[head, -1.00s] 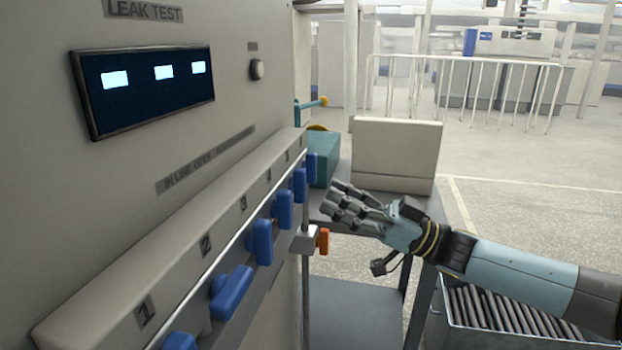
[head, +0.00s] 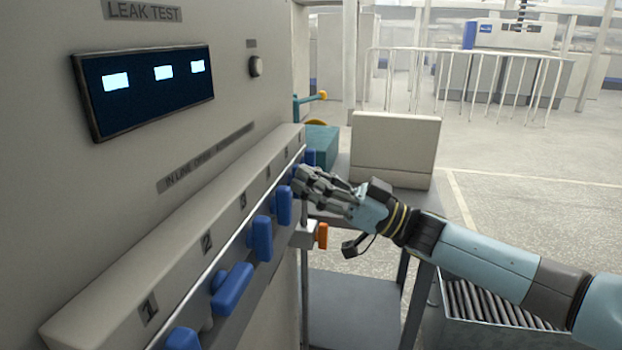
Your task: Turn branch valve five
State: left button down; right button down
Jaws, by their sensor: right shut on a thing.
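A row of blue valve handles runs along the rail under the numbered strip (head: 95,322). The nearest clear handles are blue handle two (head: 231,289), blue handle three (head: 262,238) and blue handle four (head: 283,206). My right gripper (head: 304,183) is at the fifth handle from the front, branch valve five (head: 294,172), with its fingers shut on it. The fingers hide most of that handle. The farthest blue handle (head: 311,157) shows just behind the fingers. My left gripper is not in view.
A small orange handle (head: 322,236) sits just below my right gripper. A beige box (head: 394,150) and a teal box (head: 321,145) stand on the cart behind. Open floor lies beyond.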

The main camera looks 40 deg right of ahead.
jog(key=shift+n, duration=0.3)
jog(key=n+g+y+b, duration=0.1)
jog(key=n+g+b, duration=0.1)
jog(key=n, duration=0.3)
jog(key=n+g+y+b, duration=0.1)
jog(key=n+g+b, duration=0.2)
jog(key=n, duration=0.3)
jog(key=n+g+b, duration=0.2)
jog(key=n+b, duration=0.1)
jog(key=n, duration=0.3)
jog(key=shift+s+a+f+g+y, duration=0.2)
jog(key=shift+f+g+y, duration=0.15)
jog(key=shift+g+y, duration=0.05)
jog(key=n+g+h+b, duration=0.1)
jog(key=n, duration=0.3)
jog(key=shift+n+b, duration=0.4)
jog(key=c, duration=1.2)
grip_release()
jog(key=shift+c, duration=0.2)
